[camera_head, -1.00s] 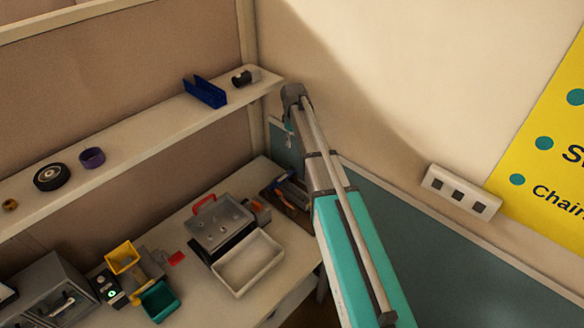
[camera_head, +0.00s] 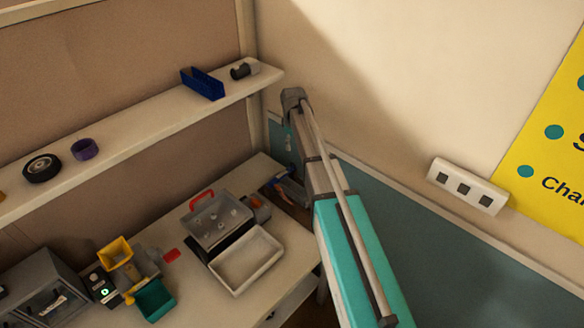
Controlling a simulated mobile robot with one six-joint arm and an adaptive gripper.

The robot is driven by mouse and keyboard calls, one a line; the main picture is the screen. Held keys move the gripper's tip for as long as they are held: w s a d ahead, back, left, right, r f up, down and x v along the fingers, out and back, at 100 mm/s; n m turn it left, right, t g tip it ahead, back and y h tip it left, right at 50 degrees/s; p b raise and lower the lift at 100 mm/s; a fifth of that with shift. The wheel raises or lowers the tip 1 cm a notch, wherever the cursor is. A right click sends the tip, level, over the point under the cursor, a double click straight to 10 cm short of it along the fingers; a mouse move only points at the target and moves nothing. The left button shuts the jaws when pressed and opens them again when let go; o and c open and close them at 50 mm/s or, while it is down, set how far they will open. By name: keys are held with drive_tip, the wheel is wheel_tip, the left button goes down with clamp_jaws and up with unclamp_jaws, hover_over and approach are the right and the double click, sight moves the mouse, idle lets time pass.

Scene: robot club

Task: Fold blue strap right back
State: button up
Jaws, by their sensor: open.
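A small blue piece (camera_head: 281,177), perhaps the blue strap, shows at the back right of the workbench, beside a dark brown flat thing (camera_head: 289,196). It is too small and too covered by my arm to tell its folds. My arm reaches from the bottom right up to the bench's back corner and bends down there. My gripper (camera_head: 291,172) is open, low behind the arm links and close to the blue piece. Its fingertips are mostly hidden, and I cannot tell whether they touch anything.
The workbench (camera_head: 205,285) holds a grey red-handled case (camera_head: 219,222), a white tray (camera_head: 246,262), yellow (camera_head: 117,250) and teal bins (camera_head: 154,299), and a grey cabinet (camera_head: 45,290). A shelf (camera_head: 135,133) above carries a blue bin (camera_head: 203,84). Walls stand close behind and right.

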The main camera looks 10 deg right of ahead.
sight(293, 164)
drive_tip(key=shift+f+b, duration=4.65)
drive_tip(key=shift+f, duration=0.35)
clamp_jaws()
drive_tip(key=shift+a, duration=0.35)
drive_tip(key=shift+d, duration=0.25)
drive_tip(key=shift+d+r, duration=0.1)
drive_tip(key=shift+d, duration=0.05)
